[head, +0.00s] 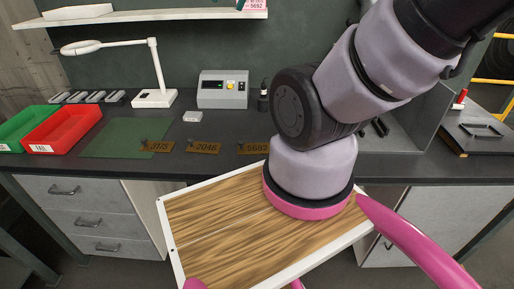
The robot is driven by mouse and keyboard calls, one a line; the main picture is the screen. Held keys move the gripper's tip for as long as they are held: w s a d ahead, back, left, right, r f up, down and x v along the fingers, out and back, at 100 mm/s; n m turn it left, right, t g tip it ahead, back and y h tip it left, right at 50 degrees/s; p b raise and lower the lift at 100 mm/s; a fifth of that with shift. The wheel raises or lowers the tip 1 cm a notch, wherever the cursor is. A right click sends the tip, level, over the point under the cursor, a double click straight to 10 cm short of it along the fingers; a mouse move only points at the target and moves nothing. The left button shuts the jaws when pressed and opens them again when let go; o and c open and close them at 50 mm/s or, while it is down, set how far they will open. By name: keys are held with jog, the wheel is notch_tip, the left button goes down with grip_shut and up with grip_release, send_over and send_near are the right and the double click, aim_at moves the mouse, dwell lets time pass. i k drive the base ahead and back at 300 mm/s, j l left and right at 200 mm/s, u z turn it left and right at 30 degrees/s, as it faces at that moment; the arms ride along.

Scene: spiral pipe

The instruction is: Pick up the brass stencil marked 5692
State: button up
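The brass stencil marked 5692 (253,148) lies on the dark bench top near its front edge. It is the rightmost of three similar stencils, and my arm covers its right end. The stencil marked 2046 (203,147) lies to its left, and one that seems to read 3175 (157,146) lies farther left by the green mat. Each has a small dark knob-like part on top. My arm reaches down from the upper right to a pink ring just right of and nearer than the 5692 stencil. My gripper's fingers do not show.
A white-rimmed wooden panel (215,219) lies in front of the bench, below my arm. A grey control box (222,89), a white lamp (154,97) and a dark bottle (263,97) stand behind the stencils. Red (62,130) and green bins (22,126) are at left.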

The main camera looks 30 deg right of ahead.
aim_at(250, 149)
jog(key=j+z, duration=0.25)
jog(key=j, duration=0.3)
jog(key=j+z, duration=0.3)
jog(key=j, duration=0.2)
jog(key=j+z, duration=0.25)
jog(key=j, duration=0.3)
jog(key=k+j+z, duration=0.25)
jog(key=j, duration=0.25)
jog(key=i, duration=0.1)
